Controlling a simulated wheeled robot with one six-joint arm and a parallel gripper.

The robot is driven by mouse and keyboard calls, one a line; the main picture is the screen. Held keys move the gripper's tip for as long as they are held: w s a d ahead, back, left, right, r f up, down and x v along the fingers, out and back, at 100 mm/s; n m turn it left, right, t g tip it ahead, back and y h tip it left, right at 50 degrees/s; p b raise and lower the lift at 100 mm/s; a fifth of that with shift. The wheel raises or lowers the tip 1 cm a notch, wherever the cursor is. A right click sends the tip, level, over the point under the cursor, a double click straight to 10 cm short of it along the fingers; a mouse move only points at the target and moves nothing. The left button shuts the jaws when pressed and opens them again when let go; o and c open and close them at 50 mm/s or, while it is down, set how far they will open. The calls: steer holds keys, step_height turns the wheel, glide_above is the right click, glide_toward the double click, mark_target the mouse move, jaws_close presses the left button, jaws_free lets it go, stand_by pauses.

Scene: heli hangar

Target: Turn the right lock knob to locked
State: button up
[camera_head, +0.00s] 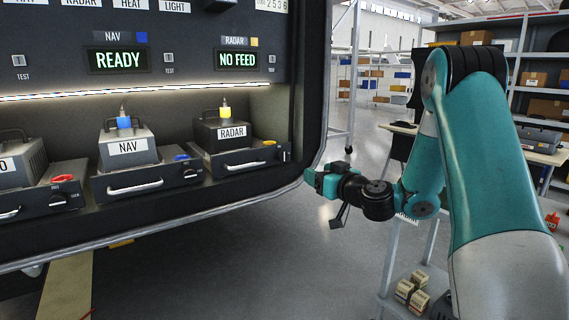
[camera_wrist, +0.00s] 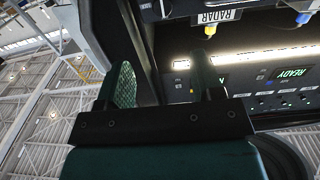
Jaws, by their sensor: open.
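The lock knob (camera_head: 285,156) is at the right end of the front of the rightmost tray (camera_head: 240,163), and shows as a small dark knob with a pale mark. Its exact setting is too small to read.
The NAV box (camera_head: 127,147) on its tray has another knob (camera_head: 187,174). Displays above read READY (camera_head: 118,60) and NO FEED (camera_head: 238,60). The cabinet's rounded edge (camera_head: 313,140) is close to my gripper. A trolley with small boxes (camera_head: 412,290) stands below my arm.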

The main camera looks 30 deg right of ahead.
mark_target(284, 157)
steer(key=w+p, duration=0.2)
steer(key=w, duration=0.3)
steer(key=w+p, duration=0.3)
steer(key=w, duration=0.2)
steer(key=w+a+p, duration=0.1)
steer(key=w+p, duration=0.1)
steer(key=w, duration=0.4)
steer(key=shift+w+r, duration=0.1)
steer(key=c, duration=0.9)
